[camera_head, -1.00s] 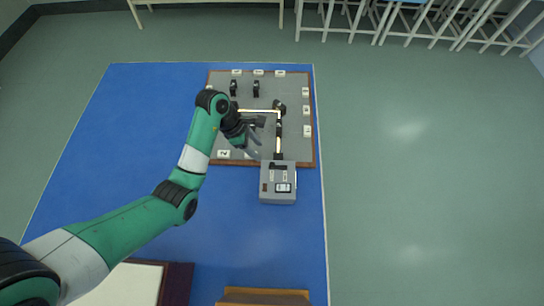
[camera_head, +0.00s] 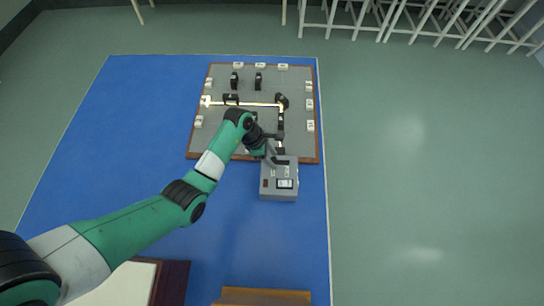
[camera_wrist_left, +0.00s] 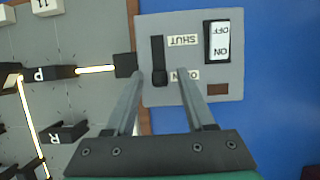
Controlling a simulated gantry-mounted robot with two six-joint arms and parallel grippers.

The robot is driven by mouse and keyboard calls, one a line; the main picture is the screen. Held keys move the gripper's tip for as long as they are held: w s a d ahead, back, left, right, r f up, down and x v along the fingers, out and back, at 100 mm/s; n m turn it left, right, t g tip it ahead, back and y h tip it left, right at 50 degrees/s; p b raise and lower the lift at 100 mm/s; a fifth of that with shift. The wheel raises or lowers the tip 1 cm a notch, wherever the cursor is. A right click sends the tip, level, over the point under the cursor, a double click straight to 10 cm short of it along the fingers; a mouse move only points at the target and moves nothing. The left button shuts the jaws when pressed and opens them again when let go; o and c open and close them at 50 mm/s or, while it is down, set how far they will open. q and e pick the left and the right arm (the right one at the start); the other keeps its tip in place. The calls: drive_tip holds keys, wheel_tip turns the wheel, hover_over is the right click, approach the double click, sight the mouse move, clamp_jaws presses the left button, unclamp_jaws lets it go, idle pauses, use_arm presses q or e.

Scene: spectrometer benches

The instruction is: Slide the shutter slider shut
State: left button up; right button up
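The grey box (camera_head: 279,194) lies at the front right edge of the board. In the left wrist view it shows a black slot beside the labels SHUT and OPEN. The shutter slider (camera_wrist_left: 165,79), a dark knob, sits at the OPEN end of the slot. My left gripper (camera_head: 274,158) is over the back part of the box. In the left wrist view its two fingers are apart, and the gap between the fingertips (camera_wrist_left: 162,74) lines up with the slider. I cannot tell whether either finger touches it. My right gripper is not in view.
A lit beam (camera_wrist_left: 96,69) leaves the box, turns at a corner mirror (camera_head: 282,101) and runs left across the grey board (camera_head: 245,72). Black optics and white numbered blocks stand there. An ON/OFF switch (camera_wrist_left: 217,42) is on the box. The blue table (camera_head: 110,140) is clear at left.

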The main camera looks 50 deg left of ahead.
use_arm(q)
clamp_jaws()
idle(1.2)
